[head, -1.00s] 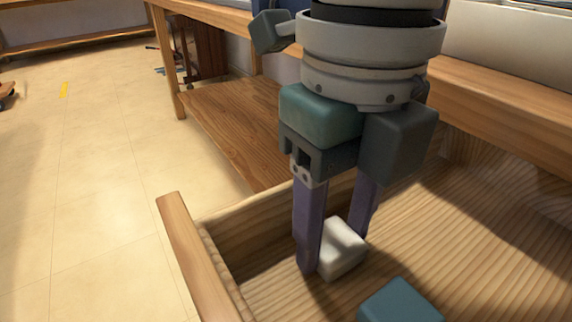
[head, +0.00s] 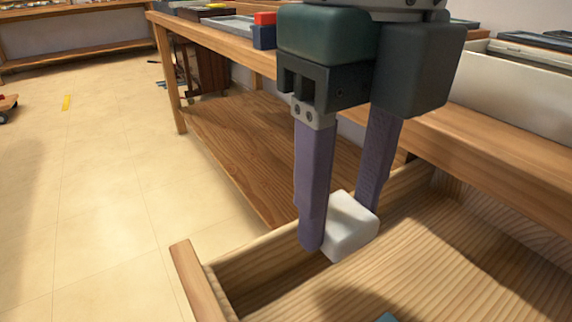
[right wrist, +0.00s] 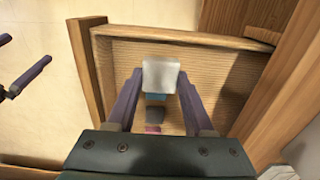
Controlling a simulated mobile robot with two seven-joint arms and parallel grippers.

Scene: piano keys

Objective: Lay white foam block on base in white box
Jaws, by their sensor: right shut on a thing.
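The white foam block (head: 352,228) is held between the purple fingers of my right gripper (head: 340,222), above the wooden drawer. In the right wrist view the block (right wrist: 160,75) sits between the fingertips. A white box (head: 490,90) stands on the bench at the right in the head view, apart from the block. I cannot make out a base inside it. My left gripper (right wrist: 28,50) shows at the left edge of the right wrist view, its two purple fingers apart and nothing seen between them.
The open wooden drawer (head: 410,275) lies below, with a teal block (head: 387,317) in it. The right wrist view also shows a dark grey block (right wrist: 155,114) and a pink one (right wrist: 153,129) there. A wooden bench (head: 500,120) runs behind.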

